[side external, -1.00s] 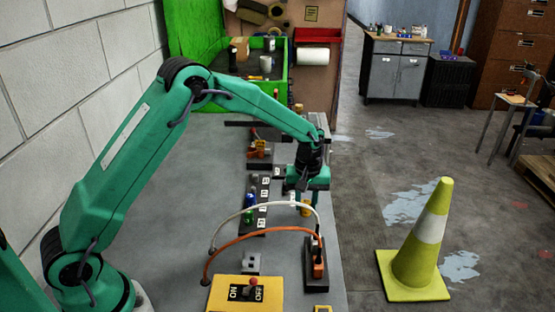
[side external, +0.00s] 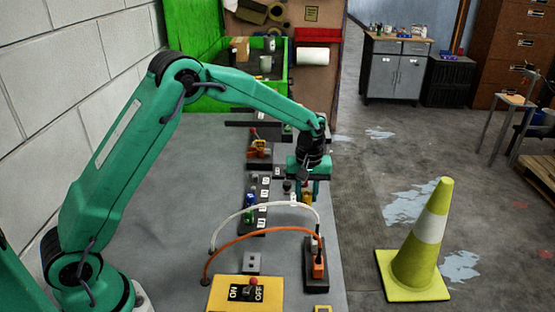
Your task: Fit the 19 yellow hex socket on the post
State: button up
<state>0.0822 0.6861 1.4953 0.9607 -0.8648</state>
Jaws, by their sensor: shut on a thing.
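My gripper (side external: 305,198) points down near the right edge of the grey bench, beyond the white and orange cables. It is shut on a small yellow piece, which I take to be the yellow hex socket (side external: 307,197); it shows between the fingers. The cable in front and the small size hide its lower end, so I cannot tell whether it touches anything below. A dark strip (side external: 257,217) with white label cards, left of the gripper, holds a blue socket (side external: 250,198) and a green socket (side external: 249,215). I cannot make out the post clearly.
White and orange cables arch in front of the gripper to a dark block (side external: 316,284) at the right edge. A yellow ON/OFF switch box (side external: 227,294) and a grey block (side external: 252,263) stand nearer. A red-knobbed device (side external: 258,149) stands behind. The bench's left side is clear.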

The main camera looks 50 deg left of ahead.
jog(key=shift+r, duration=0.3)
jog(key=shift+a, duration=0.1)
jog(key=s+a+r, duration=0.2)
jog(key=a, duration=0.6)
jog(key=s+a+r, duration=0.2)
jog(key=a+r, duration=0.1)
jog(key=a, duration=0.5)
jog(key=shift+s+a+r, duration=0.25)
jog(key=shift+s+a, duration=0.1)
jog(key=shift+a, duration=0.05)
jog(key=shift+f, duration=0.15)
jog(key=shift+f, duration=2.75)
jog(key=shift+f, duration=1.75)
